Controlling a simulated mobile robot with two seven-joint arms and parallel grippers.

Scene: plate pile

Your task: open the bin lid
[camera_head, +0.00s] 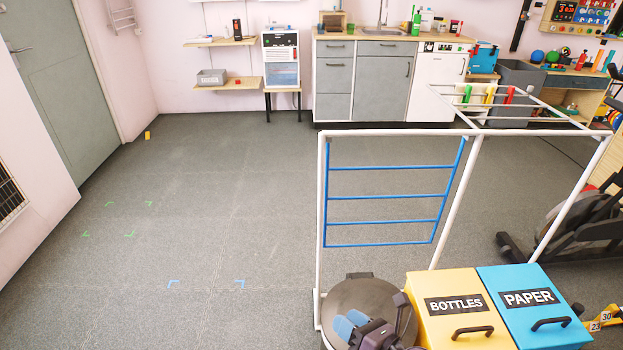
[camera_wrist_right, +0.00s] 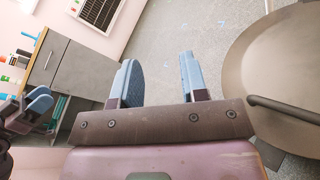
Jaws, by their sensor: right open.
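A round grey-brown bin lid (camera_head: 375,292) shows at the bottom centre of the head view and looks flat and closed. In the right wrist view the lid (camera_wrist_right: 260,62) fills the right side, with a dark bar handle (camera_wrist_right: 290,109) on it. My right gripper (camera_head: 350,323) is over the near left part of the lid in the head view and hides some of it. In the wrist view its blue fingers (camera_wrist_right: 158,82) are apart with nothing between them, left of the lid. Another gripper with blue pads, apparently my left (camera_wrist_right: 38,105), shows at the wrist view's left edge.
A yellow BOTTLES bin (camera_head: 445,288) and a blue PAPER bin (camera_head: 520,283) with black handles stand right of the round lid. A white frame (camera_head: 320,220) with blue bars (camera_head: 385,222) rises behind them. The floor (camera_head: 200,220) to the left is clear.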

